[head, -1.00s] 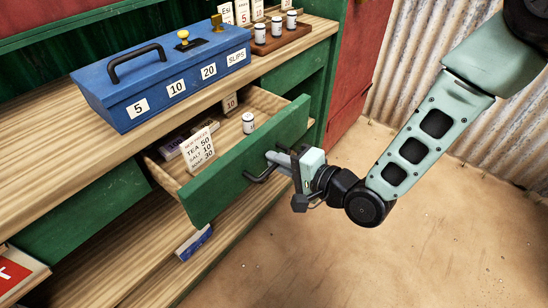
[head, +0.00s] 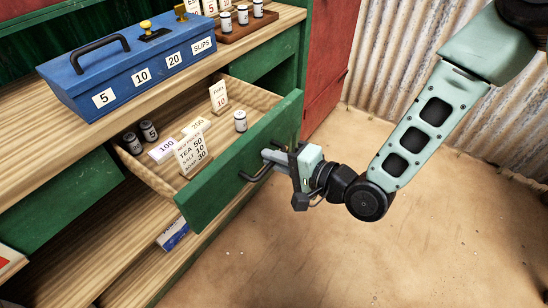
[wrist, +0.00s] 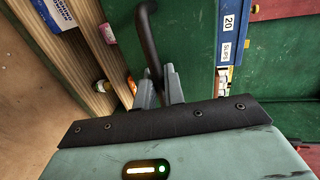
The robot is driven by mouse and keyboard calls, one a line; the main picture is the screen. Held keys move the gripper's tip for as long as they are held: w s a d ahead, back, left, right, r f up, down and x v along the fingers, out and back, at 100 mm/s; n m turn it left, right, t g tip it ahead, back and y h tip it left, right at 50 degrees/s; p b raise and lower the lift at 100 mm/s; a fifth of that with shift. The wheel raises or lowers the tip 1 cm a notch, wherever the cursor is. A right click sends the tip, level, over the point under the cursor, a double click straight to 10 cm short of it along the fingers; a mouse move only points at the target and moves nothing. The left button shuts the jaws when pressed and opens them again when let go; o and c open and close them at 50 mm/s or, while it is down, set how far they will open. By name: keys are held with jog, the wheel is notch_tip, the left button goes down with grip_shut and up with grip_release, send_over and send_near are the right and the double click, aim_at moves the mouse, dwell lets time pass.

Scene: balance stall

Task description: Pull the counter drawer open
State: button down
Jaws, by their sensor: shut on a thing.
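The green-fronted counter drawer (head: 232,170) stands pulled well out of the counter in the head view. Its wooden inside shows a price card (head: 191,152), a second card (head: 219,95), a white canister (head: 240,121), two canisters at the back left and two small labelled blocks. A dark bar handle (head: 257,173) is fixed to its front. My gripper (head: 272,162) is shut on the handle. In the wrist view the gripper fingers (wrist: 160,88) close around the dark handle bar (wrist: 150,40) against the green front.
A blue box (head: 130,62) with number labels sits on the wooden counter top above the drawer. A rack of canisters (head: 241,26) stands at the back right. A lower shelf holds a blue-and-white packet (head: 173,234). The sandy floor in front is open.

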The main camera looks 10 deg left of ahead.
jog(key=c, duration=1.6)
grip_release()
jog(key=shift+c, duration=0.2)
jog(key=p+v, duration=0.9)
jog(key=v, duration=0.8)
jog(key=shift+d, duration=0.25)
jog(key=shift+r, duration=0.1)
